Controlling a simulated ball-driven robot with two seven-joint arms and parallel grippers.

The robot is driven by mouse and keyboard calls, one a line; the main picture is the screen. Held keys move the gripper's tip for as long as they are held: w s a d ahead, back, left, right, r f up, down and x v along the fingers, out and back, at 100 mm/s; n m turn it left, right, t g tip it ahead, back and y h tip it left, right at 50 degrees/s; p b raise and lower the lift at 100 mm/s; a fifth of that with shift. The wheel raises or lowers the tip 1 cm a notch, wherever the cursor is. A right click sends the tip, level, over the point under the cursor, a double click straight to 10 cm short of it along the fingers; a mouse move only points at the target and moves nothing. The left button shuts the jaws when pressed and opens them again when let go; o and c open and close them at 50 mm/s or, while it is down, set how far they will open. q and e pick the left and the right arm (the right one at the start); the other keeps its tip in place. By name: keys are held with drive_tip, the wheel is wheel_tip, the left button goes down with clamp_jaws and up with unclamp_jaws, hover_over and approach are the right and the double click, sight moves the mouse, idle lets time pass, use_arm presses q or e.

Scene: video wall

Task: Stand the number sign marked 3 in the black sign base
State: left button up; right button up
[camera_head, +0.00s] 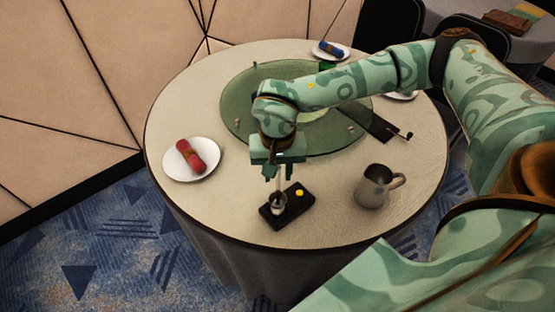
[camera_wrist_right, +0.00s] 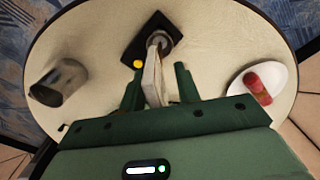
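The black sign base (camera_head: 298,208) lies on the near part of the round table, with a yellow dot and a round metal holder on top. It also shows in the wrist view (camera_wrist_right: 140,48). A pale, thin sign (camera_wrist_right: 152,76) runs from the holder up between the fingers of my right gripper (camera_wrist_right: 160,86). Its lower end appears to be in the holder; its number does not show. The fingers stand apart on either side of it, with a clear gap on one side. In the head view the right gripper (camera_head: 279,168) is above the base. My left gripper is out of view.
A metal pitcher (camera_head: 374,187) stands right of the base. A plate (camera_head: 205,164) with a red rolled napkin (camera_head: 190,156) lies to the left. A green glass turntable (camera_head: 235,115) is behind the gripper. A plate with a blue napkin (camera_head: 331,48) is at the back.

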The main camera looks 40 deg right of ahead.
wheel_tip(320, 180, up, 16)
drive_tip(key=p, duration=0.3)
drive_tip(key=shift+r+p, duration=0.15)
drive_tip(key=shift+p, duration=0.15)
idle(0.5)
